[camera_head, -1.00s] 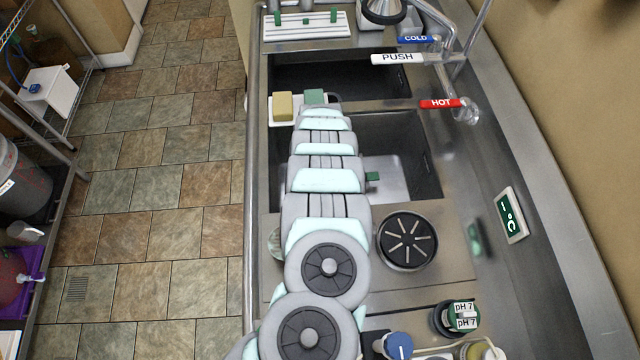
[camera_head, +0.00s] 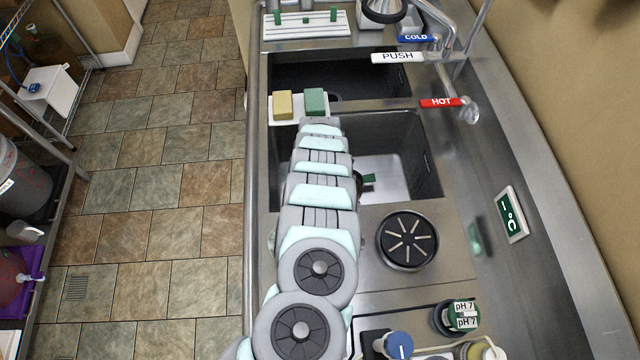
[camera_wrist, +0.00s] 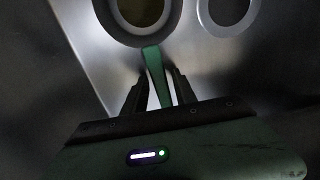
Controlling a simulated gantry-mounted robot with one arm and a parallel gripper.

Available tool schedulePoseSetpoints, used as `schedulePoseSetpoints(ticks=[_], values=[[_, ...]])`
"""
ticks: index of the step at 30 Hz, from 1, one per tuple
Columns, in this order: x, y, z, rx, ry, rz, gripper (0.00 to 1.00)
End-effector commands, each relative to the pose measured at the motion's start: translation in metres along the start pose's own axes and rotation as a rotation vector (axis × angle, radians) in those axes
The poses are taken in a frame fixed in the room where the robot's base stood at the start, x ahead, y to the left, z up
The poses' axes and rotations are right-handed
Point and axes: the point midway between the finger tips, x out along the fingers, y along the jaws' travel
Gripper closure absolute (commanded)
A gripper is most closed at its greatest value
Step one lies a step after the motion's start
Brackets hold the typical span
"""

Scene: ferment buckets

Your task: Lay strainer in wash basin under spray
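The strainer shows in the wrist view as a grey ring (camera_wrist: 178,22) with a dull yellowish centre, cut off by the top edge, and a green handle (camera_wrist: 155,68). The handle runs between the two dark fingers of my gripper (camera_wrist: 156,84). I cannot tell whether the fingers press on it. In the head view my arm reaches over the near wash basin (camera_head: 407,130) and hides most of my gripper. A small green piece (camera_head: 369,179) shows beside the arm over the pale basin floor; I cannot tell if it is the handle. I see no running spray.
A yellow sponge (camera_head: 282,105) and a green sponge (camera_head: 315,102) sit on the divider. The PUSH lever (camera_head: 398,58) and red HOT lever (camera_head: 440,103) stand at the right. A round black drain (camera_head: 407,240) lies in front. Another grey ring (camera_wrist: 204,20) shows in the wrist view.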

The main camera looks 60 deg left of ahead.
Motion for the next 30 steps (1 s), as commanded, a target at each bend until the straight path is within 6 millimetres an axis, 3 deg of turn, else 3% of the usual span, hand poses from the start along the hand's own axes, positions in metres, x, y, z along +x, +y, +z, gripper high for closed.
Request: schedulePoseSetpoints(ticks=[16,30], values=[[-0.011,0.001,-0.001,-0.001,0.002,0.000,0.59],[-0.076,0.001,0.002,0.001,-0.003,0.002,0.59]])
